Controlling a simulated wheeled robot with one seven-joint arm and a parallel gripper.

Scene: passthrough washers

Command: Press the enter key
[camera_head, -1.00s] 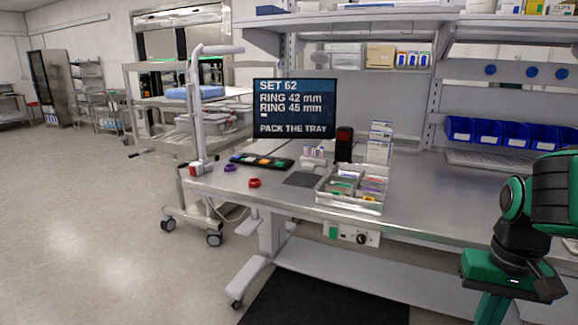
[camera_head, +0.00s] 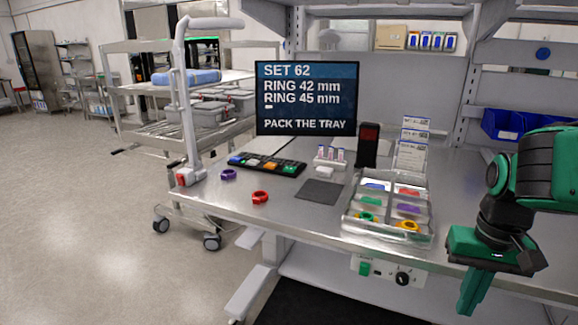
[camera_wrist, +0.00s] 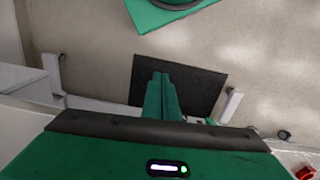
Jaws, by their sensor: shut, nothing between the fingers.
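A black keypad (camera_head: 240,168) with blue, white, orange and green keys lies on the steel table, below the screen. Which key is the enter key cannot be read at this size. A dark screen (camera_head: 306,97) stands behind it and reads "SET 62, RING 42 mm, RING 45 mm, PACK THE TRAY". My gripper (camera_head: 468,306) is green, points downward at the lower right, and is in front of the table's edge, well to the right of the keypad. In the wrist view its fingers (camera_wrist: 161,76) are together and empty, above the floor and a dark mat.
A purple ring (camera_head: 229,174) and a red ring (camera_head: 260,197) lie near the table's front edge. A dark pad (camera_head: 321,192) and a clear compartment tray (camera_head: 388,232) with coloured rings are between keypad and gripper. A white post (camera_head: 187,100) stands at the table's left end.

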